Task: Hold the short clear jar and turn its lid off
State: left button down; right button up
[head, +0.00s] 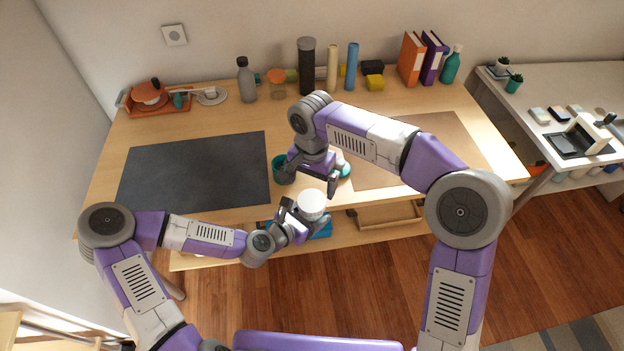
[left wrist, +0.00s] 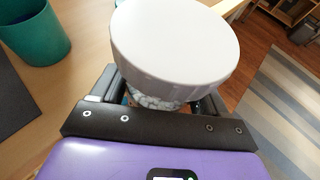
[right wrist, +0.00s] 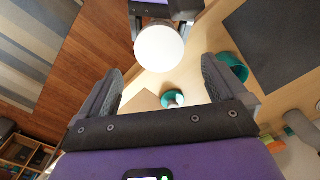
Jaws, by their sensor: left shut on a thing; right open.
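The short clear jar shows below its wide white lid (left wrist: 178,42) in the left wrist view, with pale bits visible through the jar wall (left wrist: 155,102). The lid is on the jar and also shows in the head view (head: 311,203). My left gripper (head: 298,214) is shut on the jar, lid up, in front of the desk edge. My right gripper (head: 312,180) is open and empty, just beyond the jar in the head view. In the right wrist view the lid (right wrist: 159,48) appears between and past the open fingertips. Most of the jar body is hidden.
A teal cup (head: 279,172) stands on the desk close to my right gripper, and a teal item with a white top (right wrist: 174,97) sits nearby. A dark mat (head: 195,172) lies left, a brown mat (head: 425,143) right. Bottles, jars and binders (head: 411,60) line the back.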

aim_at(313, 201)
jog(key=shift+d+r+m, duration=0.15)
jog(key=shift+r+m, duration=0.25)
jog(key=shift+m, duration=0.5)
jog(key=shift+f, duration=0.1)
notch_tip(313, 201, down, 8)
jog(key=shift+r, duration=0.2)
jog(key=c, duration=1.1)
jog(key=n, duration=1)
jog(key=shift+d, duration=0.1)
